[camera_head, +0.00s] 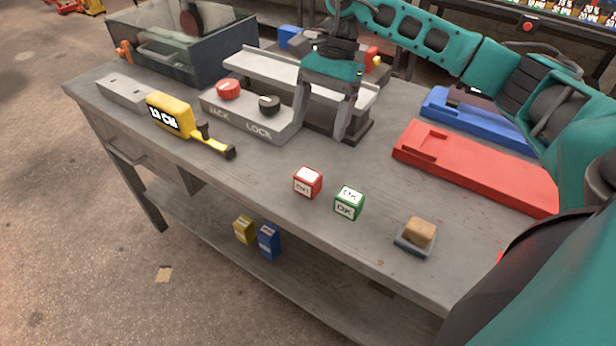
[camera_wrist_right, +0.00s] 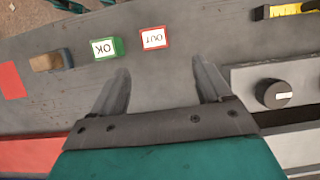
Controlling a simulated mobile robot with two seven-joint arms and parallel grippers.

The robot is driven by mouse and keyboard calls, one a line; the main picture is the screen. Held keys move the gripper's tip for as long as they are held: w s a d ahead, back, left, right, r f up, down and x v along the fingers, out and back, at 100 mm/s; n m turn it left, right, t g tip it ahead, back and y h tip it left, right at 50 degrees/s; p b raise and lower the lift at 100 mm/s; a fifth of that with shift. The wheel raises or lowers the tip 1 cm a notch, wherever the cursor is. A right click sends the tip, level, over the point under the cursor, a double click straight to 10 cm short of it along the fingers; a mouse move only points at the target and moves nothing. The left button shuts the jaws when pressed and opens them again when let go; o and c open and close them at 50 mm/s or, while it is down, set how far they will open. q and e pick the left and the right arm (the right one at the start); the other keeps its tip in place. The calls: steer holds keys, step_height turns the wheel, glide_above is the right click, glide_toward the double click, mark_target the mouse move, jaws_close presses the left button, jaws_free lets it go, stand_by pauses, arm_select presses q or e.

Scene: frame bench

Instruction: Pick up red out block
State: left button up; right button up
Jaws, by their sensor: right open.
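The red block (camera_head: 308,182), with white label faces, sits on the grey bench near its front edge. In the right wrist view the red block (camera_wrist_right: 154,38) reads OUT and lies beyond my fingertips, roughly between their lines. A green OK block (camera_head: 349,203) stands just beside it, also in the wrist view (camera_wrist_right: 106,48). My right gripper (camera_head: 322,122) is open and empty above the bench, farther back than the red block. The wrist view shows its two fingers (camera_wrist_right: 163,76) apart with nothing between them. My left gripper is not in view.
A grey JACK/LOCK fixture (camera_head: 225,112) with red and black knobs stands close to my gripper. A yellow tool (camera_head: 172,115) lies left. A red tray (camera_head: 470,165) and blue tray (camera_head: 465,112) lie right. A tan block (camera_head: 420,232) in a small dish sits near the front edge.

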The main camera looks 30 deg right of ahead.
mark_target(309, 174)
steer(key=x, duration=0.6)
steer(key=shift+s+a+f, duration=0.1)
steer(key=shift+a+f, duration=0.1)
steer(key=shift+a, duration=0.05)
steer(key=shift+s+p+x, duration=0.2)
steer(key=shift+p+x, duration=0.1)
steer(key=shift+x, duration=1.05)
steer(key=shift+s+p+x, duration=0.15)
steer(key=shift+p+x, duration=0.15)
steer(key=shift+x, duration=1.1)
steer(key=shift+r, duration=0.1)
steer(key=shift+c, duration=0.3)
steer(key=c, duration=1)
steer(key=shift+r, duration=0.1)
